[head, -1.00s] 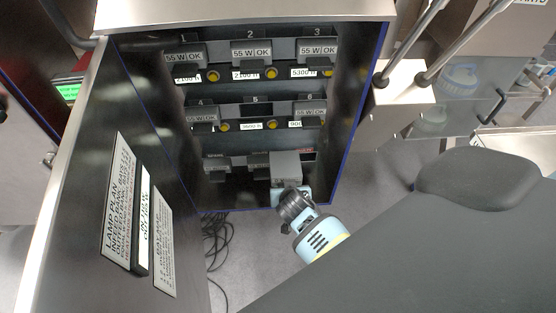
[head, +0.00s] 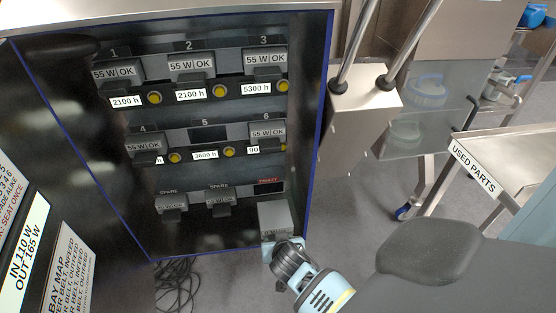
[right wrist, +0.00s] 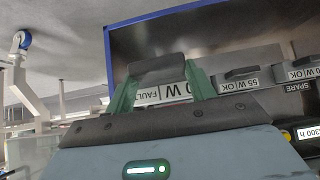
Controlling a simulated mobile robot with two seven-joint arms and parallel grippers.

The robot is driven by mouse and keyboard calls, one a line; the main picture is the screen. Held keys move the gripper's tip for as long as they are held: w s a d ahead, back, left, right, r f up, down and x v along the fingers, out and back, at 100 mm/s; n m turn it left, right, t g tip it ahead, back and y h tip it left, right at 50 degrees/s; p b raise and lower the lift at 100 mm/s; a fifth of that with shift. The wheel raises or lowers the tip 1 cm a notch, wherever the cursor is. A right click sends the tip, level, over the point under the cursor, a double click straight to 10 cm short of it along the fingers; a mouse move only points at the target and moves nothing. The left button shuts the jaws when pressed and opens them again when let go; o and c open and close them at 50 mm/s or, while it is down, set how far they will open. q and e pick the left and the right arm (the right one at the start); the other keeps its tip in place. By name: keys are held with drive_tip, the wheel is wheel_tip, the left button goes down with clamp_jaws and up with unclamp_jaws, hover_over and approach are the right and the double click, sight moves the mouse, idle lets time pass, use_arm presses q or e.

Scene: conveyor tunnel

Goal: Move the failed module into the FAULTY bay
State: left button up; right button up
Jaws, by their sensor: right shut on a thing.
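The failed module (head: 275,217) is a grey block held in front of the cabinet's lower right corner. In the right wrist view its label (right wrist: 160,93) reads "0 W" and "FAUL", partly hidden. My right gripper (head: 284,243) is shut on the module; its green fingers (right wrist: 160,88) stand on either side of the dark handle in the right wrist view. The FAULTY bay (head: 268,187), with a red label, is at the right end of the bottom row, just above and behind the module. Bay 5 (head: 208,132) looks empty. My left gripper is out of view.
The cabinet (head: 318,130) holds modules marked OK in bays 1, 2, 3, 4 and 6, and two spare modules (head: 220,201) in the bottom row. Its open door (head: 40,220) stands left. A USED PARTS trolley (head: 480,165) is right. Cables (head: 178,280) lie on the floor.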

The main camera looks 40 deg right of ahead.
sight(276, 224)
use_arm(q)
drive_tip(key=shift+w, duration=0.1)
use_arm(e)
drive_tip(key=shift+w+r, duration=0.1)
drive_tip(key=shift+w+d, duration=0.1)
drive_tip(key=shift+w, duration=0.05)
drive_tip(key=shift+w+d+b, duration=0.45)
drive_tip(key=shift+w, duration=0.25)
drive_tip(key=shift+w+d+b, duration=0.4)
drive_tip(key=shift+w+b, duration=0.05)
drive_tip(key=shift+w, duration=0.2)
drive_tip(key=shift+w+d+b, duration=0.45)
drive_tip(key=shift+w+d, duration=0.1)
drive_tip(key=shift+w, duration=0.3)
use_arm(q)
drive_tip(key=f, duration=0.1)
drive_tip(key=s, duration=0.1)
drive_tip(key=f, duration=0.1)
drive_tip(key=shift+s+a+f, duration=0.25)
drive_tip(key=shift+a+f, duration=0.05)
use_arm(e)
drive_tip(key=shift+w, duration=0.1)
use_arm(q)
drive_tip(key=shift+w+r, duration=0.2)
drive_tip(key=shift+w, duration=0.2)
use_arm(e)
drive_tip(key=shift+w+d, duration=0.1)
drive_tip(key=shift+w, duration=0.05)
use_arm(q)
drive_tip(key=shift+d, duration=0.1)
